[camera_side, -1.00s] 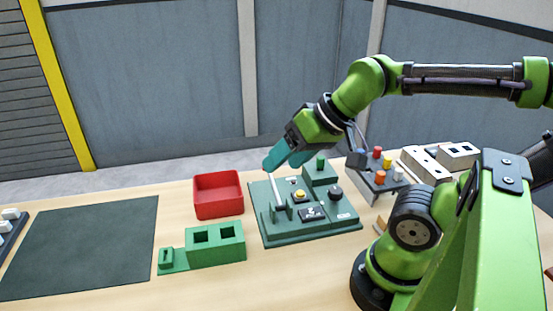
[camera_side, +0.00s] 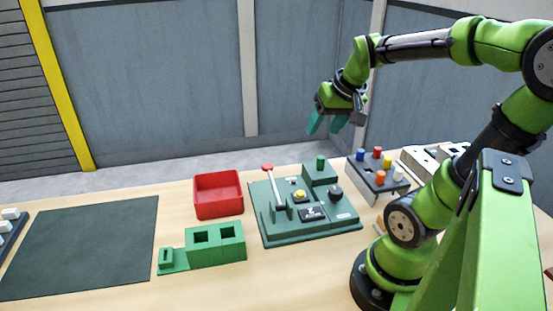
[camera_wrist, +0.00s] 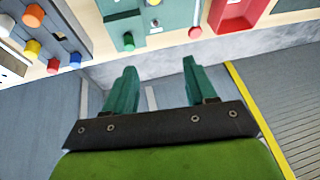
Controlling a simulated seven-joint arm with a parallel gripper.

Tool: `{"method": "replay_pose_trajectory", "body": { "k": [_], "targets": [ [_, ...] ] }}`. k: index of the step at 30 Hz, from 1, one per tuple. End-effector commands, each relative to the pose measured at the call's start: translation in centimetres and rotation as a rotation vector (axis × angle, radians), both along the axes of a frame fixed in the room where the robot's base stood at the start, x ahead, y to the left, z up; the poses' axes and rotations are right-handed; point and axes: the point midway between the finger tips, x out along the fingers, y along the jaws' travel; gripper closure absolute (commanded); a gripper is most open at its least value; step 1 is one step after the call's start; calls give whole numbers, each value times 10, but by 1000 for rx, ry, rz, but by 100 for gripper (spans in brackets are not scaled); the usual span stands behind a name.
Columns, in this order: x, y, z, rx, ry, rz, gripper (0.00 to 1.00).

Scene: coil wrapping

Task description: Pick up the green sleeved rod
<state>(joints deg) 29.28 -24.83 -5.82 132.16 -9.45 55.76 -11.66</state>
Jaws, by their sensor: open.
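The green sleeved rod (camera_side: 320,162) stands upright on a raised block at the back of the green machine (camera_side: 335,232). It also shows in the wrist view (camera_wrist: 128,41), near the top. My gripper (camera_side: 326,125) is above the rod and the back of the machine, clear of both in the side view. Its two teal fingers are spread apart with nothing between them, as the wrist view (camera_wrist: 158,68) also shows. The rod is apart from the fingers.
A lever with a red knob (camera_side: 267,167) rises from the machine's left side. A rack with coloured pegs (camera_side: 362,179) stands right of the machine. A red bin (camera_side: 219,207) and a green block with square holes (camera_side: 216,254) are at left. A dark mat (camera_side: 80,250) lies clear.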

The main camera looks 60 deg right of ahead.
Motion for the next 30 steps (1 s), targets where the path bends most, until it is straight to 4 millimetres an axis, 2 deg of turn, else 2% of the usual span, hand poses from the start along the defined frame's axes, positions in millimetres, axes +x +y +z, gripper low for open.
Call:
{"method": "replay_pose_trajectory", "body": {
  "k": [1,3,4,8,11,21,25,30],
  "targets": [
    [-8,-25,-1,-19,38,-27,44],
    [-17,-49,0,-56,85,-18,44],
    [-19,-54,2,-71,99,0,44],
    [-18,-55,2,-104,121,71,44],
    [-14,-57,-12,-104,125,79,44],
    [9,-72,-79,-101,124,76,44],
    [15,-76,-96,-103,120,76,44],
    [18,-79,-105,-104,119,75,44]
  ]
}}
